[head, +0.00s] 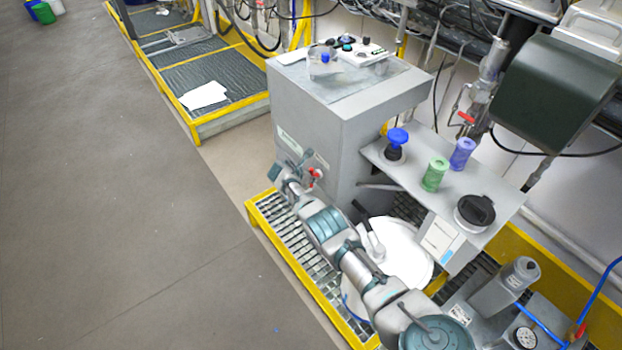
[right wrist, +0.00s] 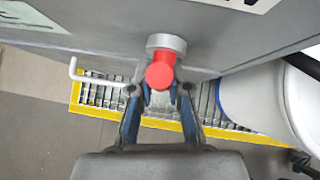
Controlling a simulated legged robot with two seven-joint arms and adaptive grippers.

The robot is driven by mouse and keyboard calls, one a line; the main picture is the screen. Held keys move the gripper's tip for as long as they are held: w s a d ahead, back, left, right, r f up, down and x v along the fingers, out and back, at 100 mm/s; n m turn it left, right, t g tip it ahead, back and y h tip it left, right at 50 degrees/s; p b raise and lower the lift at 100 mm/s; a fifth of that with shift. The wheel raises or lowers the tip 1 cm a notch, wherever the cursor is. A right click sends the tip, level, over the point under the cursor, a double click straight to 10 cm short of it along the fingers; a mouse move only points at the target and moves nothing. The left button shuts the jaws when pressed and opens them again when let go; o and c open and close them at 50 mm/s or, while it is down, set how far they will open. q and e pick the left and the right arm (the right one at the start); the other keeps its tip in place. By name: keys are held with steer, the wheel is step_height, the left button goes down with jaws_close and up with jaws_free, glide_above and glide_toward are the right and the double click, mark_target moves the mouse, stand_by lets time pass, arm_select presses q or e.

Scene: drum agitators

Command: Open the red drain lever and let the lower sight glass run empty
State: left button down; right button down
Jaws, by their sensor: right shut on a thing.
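A red lever or knob (head: 315,174) sits on the side of the grey cabinet (head: 340,125). In the right wrist view its round red end (right wrist: 160,75) faces the camera, in front of a grey collar (right wrist: 166,43). My right gripper (head: 303,168) is at the cabinet side. In the right wrist view its fingers (right wrist: 160,92) are shut on the red part, one on each side. I cannot tell how far the lever is turned. No sight glass can be made out with certainty. My left gripper is not in view.
A white drum (head: 402,252) stands on the grating (head: 300,255) under a shelf with a blue-topped knob (head: 397,140) and green and purple containers. A thin white bent rod (right wrist: 90,78) juts out left of the lever. Another red handle (head: 466,118) is on the back piping.

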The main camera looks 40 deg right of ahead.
steer(key=shift+a+f, duration=0.15)
steer(key=shift+f, duration=0.05)
steer(key=c, duration=1.3)
jaws_free()
steer(key=shift+o, duration=0.9)
steer(key=shift+w+f, duration=0.1)
steer(key=shift+w, duration=0.1)
steer(key=shift+r, duration=0.2)
steer(key=shift+r, duration=0.1)
steer(key=v, duration=1.1)
steer(key=shift+a, duration=0.15)
